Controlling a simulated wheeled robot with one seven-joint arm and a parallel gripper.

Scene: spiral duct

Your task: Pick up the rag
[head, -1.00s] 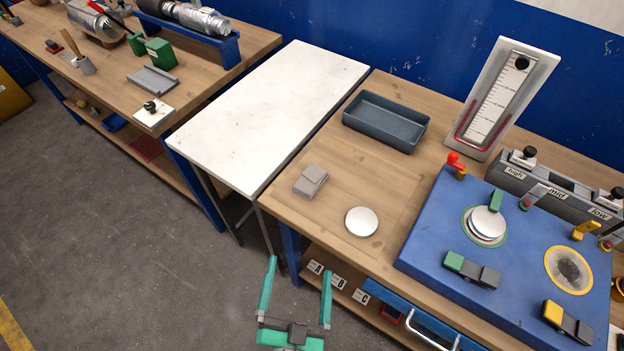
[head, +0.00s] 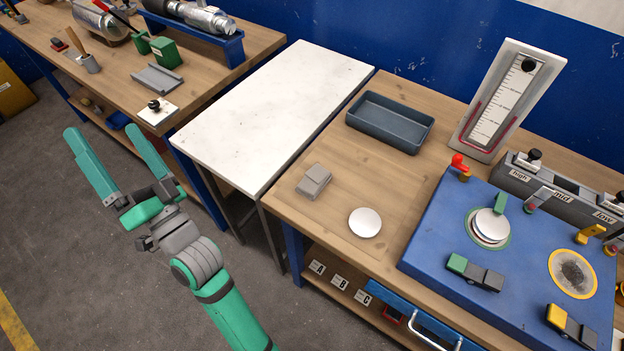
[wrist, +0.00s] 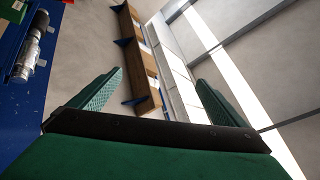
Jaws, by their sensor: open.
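A small folded grey thing (head: 314,180), which looks like the rag, lies flat on the wooden bench near its left edge in the head view. It is behind and left of a white disc (head: 365,222). My gripper (head: 101,131) is open and empty at the left of the head view, raised in front of the left bench and well apart from the grey thing. In the wrist view my gripper (wrist: 160,76) has its two green fingers spread with nothing between them. The grey thing does not show in the wrist view.
A dark tray (head: 388,123) stands behind the grey thing. A blue panel (head: 500,250) with valves and a tilted gauge (head: 495,100) are to the right. A bare white table (head: 270,110) stands between the benches. The left bench (head: 215,75) holds tools and a duct.

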